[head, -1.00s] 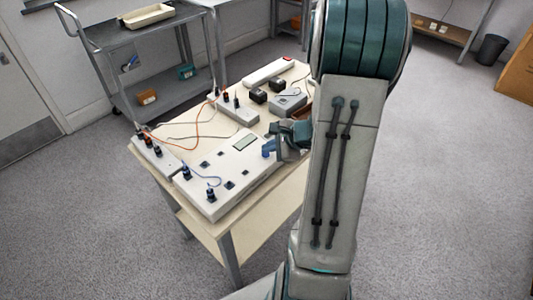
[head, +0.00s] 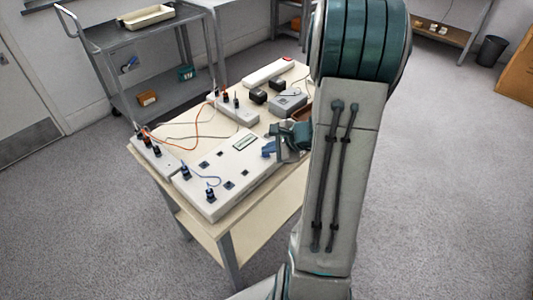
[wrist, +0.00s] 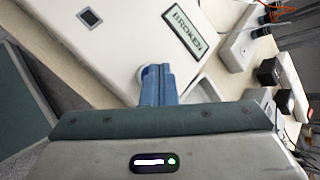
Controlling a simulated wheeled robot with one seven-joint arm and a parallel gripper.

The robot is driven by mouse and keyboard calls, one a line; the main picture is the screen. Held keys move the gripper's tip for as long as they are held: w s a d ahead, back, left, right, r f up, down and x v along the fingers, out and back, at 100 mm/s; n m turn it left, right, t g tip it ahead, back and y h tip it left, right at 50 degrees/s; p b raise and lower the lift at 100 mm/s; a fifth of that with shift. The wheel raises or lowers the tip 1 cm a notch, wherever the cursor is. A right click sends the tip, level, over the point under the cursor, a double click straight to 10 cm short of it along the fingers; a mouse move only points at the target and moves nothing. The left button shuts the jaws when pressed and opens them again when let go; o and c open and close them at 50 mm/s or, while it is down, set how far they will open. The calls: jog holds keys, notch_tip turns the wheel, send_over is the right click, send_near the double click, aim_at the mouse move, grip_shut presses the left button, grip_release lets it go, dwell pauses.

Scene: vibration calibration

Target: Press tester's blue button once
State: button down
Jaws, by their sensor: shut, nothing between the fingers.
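The tester is a pale box (head: 228,170) on the table, with small dark square fittings and a display (head: 245,142) on its top. In the wrist view the tester (wrist: 115,50) fills the upper left, and its display (wrist: 183,22) reads "BROKEN". My gripper (head: 267,150) is shut and empty, its blue fingers at the tester's right edge near the display. The fingertips also show in the wrist view (wrist: 157,72), over the panel's edge. I cannot tell whether they touch it.
Terminal blocks with plugs stand left (head: 155,158) and behind (head: 237,109) the tester, with orange and blue leads. Black blocks (head: 258,96) and a grey device (head: 288,104) are farther back. A grey cart (head: 150,50) stands behind the table.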

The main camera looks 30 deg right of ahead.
aim_at(269, 157)
jog(key=shift+r, duration=0.15)
jog(key=shift+r+p, duration=0.45)
jog(key=shift+r, duration=0.2)
jog(key=shift+r+p, duration=1.85)
jog(key=shift+r, duration=0.7)
jog(key=shift+f, duration=0.1)
jog(key=s+a+r+n+g+y, duration=0.1)
jog(key=s+a+r+n+g, duration=0.15)
jog(key=a+r+n, duration=0.45)
jog(key=s+a+r+n+g+h+p, duration=0.1)
jog(key=s+a+r+n+h, duration=0.2)
jog(key=s+n, duration=0.3)
jog(key=s+a+r+n+g+h+p, duration=0.1)
jog(key=s+a+r+n+h, duration=0.1)
jog(key=s+n, duration=0.5)
jog(key=shift+s+a+r+h, duration=0.4)
jog(key=shift+s+a+r, duration=0.35)
jog(key=shift+s+a, duration=0.4)
